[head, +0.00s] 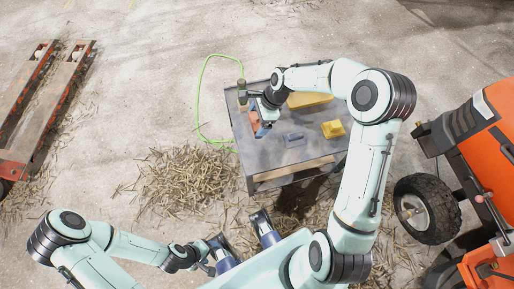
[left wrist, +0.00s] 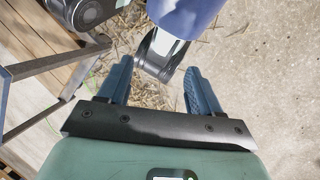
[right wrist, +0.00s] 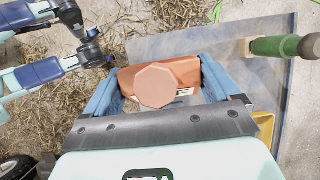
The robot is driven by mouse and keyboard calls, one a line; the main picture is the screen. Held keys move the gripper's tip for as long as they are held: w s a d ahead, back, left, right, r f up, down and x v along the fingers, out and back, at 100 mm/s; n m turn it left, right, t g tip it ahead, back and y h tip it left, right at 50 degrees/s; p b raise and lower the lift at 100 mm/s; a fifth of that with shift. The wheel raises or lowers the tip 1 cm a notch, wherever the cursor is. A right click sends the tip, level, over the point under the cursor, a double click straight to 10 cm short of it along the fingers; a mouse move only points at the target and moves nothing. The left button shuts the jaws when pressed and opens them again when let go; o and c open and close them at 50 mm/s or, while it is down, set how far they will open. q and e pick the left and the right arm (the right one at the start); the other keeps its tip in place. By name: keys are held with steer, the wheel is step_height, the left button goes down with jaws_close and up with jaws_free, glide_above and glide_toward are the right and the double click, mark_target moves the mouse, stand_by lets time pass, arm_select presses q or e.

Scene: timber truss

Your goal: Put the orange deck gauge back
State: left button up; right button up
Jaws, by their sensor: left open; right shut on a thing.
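The orange deck gauge (right wrist: 185,72) is a reddish-orange block with a paler octagonal knob (right wrist: 157,86) in the right wrist view. My right gripper (right wrist: 158,66) is shut on it, one blue finger at each end. In the head view the gauge (head: 254,122) shows partly behind the right gripper (head: 264,118), over the left side of the grey workbench (head: 268,155). I cannot tell whether it touches the top. My left gripper (left wrist: 160,88) is open, with nothing between its fingers, away from the bench.
On the bench are a large yellow block (head: 310,99), a smaller yellow piece (head: 333,129), a blue-grey item (head: 293,139) and a green-handled tool (right wrist: 275,46). A green hose (head: 198,98) and straw (head: 185,180) lie on the floor. An orange wheeled machine (head: 480,120) stands right.

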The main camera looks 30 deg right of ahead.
step_height(320, 180, down, 19)
steer(key=shift+w+a+b, duration=0.1)
steer(key=shift+b, duration=1.1)
arm_select(q)
steer(key=shift+w+f, duration=0.3)
steer(key=shift+f, duration=0.2)
steer(key=shift+w+f, duration=0.25)
steer(key=shift+f, duration=0.25)
arm_select(e)
steer(key=o, duration=0.7)
steer(key=shift+f, duration=0.1)
steer(key=shift+o, duration=0.8)
steer(key=shift+r, duration=0.3)
arm_select(q)
steer(key=shift+s+r+p, duration=0.3)
steer(key=shift+r+p, duration=0.4)
steer(key=shift+p, duration=0.2)
arm_select(e)
steer(key=v, duration=1.2)
steer(key=shift+f, duration=0.15)
